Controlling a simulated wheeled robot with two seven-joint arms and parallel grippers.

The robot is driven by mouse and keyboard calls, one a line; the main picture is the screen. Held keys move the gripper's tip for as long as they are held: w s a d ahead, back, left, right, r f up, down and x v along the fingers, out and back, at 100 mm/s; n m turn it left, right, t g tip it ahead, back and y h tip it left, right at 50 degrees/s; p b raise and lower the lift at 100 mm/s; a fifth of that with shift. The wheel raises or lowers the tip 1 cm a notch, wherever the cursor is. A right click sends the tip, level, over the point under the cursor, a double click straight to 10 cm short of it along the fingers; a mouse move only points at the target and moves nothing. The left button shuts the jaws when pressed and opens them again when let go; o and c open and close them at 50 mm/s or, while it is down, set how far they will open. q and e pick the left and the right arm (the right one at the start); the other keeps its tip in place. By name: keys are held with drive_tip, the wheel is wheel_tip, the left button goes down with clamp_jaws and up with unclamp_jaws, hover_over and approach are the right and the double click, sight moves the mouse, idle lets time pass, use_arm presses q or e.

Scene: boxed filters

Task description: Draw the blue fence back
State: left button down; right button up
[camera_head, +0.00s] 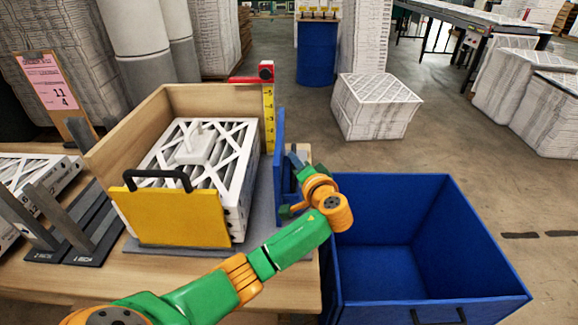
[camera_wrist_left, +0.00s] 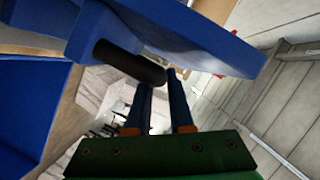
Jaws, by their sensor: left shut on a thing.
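The blue fence (camera_head: 279,145) is an upright panel on the right side of the wooden box fixture. In the left wrist view the fence (camera_wrist_left: 205,38) crosses the top, with a dark round handle (camera_wrist_left: 130,62) on it. My left gripper (camera_head: 292,172) is at the fence's right face, above the gap beside the blue bin. A stack of white filters (camera_head: 190,160) stands in the fixture left of the fence. My right gripper is not in view.
A yellow front panel (camera_head: 172,218) with a black handle closes the fixture's front. A yellow ruler with a red top (camera_head: 268,110) stands at the back corner. A large empty blue bin (camera_head: 385,250) is to the right.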

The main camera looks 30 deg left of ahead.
use_arm(q)
drive_tip(key=c, duration=1)
unclamp_jaws()
drive_tip(key=shift+w, duration=0.1)
drive_tip(key=shift+o, duration=1)
drive_tip(key=shift+w+d, duration=0.1)
drive_tip(key=shift+d, duration=0.05)
drive_tip(key=b+v, duration=0.1)
drive_tip(key=v, duration=0.6)
